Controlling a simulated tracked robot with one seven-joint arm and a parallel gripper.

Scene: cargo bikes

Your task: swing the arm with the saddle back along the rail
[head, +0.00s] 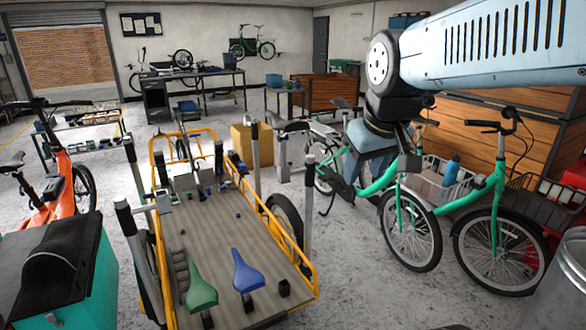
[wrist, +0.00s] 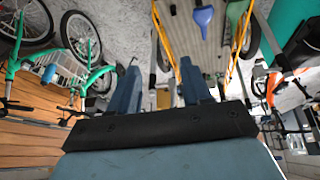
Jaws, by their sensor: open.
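A blue saddle (head: 247,271) and a green saddle (head: 201,289) stand on short dark posts on the wooden cargo deck (head: 215,230), near its front end. The blue saddle also shows at the top of the wrist view (wrist: 204,16), with part of the green saddle (wrist: 236,10) beside it. A yellow rail (head: 292,243) edges the deck. My gripper (wrist: 158,70) is open, with its two blue fingers apart. I see no saddle between them; both saddles on the deck are well away from it. In the head view it is up at the right, beyond the deck's right rail, fingers partly hidden.
Green bikes (head: 410,222) with wire baskets stand below and right of my arm, by wooden crates (head: 500,120). Upright grey posts (head: 309,200) rise around the deck. An orange bike (head: 55,195) and a teal box (head: 62,270) are at left. Much of the deck is clear.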

